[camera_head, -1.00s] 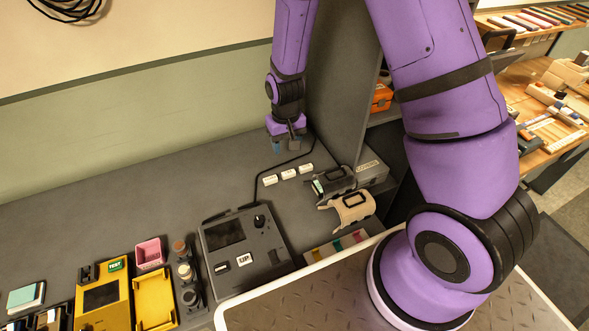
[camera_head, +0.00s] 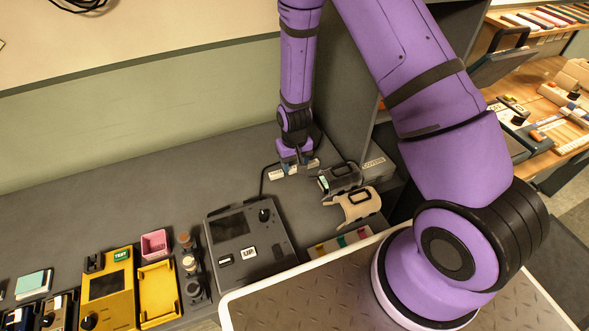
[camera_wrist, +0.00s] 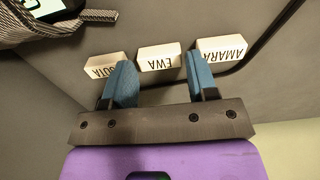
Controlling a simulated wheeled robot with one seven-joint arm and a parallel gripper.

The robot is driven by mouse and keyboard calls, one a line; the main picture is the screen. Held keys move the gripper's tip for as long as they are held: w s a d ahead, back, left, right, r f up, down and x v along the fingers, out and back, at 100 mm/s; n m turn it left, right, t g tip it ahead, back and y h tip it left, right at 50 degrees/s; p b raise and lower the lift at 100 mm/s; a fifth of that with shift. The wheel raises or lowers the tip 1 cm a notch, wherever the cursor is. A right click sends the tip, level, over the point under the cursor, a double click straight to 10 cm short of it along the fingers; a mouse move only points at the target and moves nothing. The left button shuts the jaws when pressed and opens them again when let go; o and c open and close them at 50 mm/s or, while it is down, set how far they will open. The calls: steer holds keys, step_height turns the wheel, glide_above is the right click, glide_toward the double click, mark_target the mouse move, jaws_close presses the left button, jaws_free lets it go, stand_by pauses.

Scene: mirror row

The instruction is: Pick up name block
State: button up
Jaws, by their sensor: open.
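Three white name blocks lie in a row on the grey bench. In the wrist view they are the EWA block (camera_wrist: 159,56) in the middle, the AMARA block (camera_wrist: 222,49) at right and a third block (camera_wrist: 99,66) at left, its lettering partly hidden by a finger. My gripper (camera_wrist: 159,63) is open, with its blue-tipped fingers either side of the EWA block in the picture. Nothing is held. In the head view my gripper (camera_head: 296,166) is over the row and hides part of it. I cannot tell whether the fingertips touch anything.
Black and beige cuff-like items (camera_head: 357,205) lie right of the row. A grey console (camera_head: 248,240) with a cable stands in front. A yellow device (camera_head: 108,298) and pink box (camera_head: 154,243) are left. A tall grey panel (camera_head: 345,105) rises behind. The bench at left back is clear.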

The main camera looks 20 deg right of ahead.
steer(key=shift+f, duration=0.7)
steer(key=c, duration=0.5)
steer(key=shift+c, duration=0.3)
steer(key=shift+r, duration=0.1)
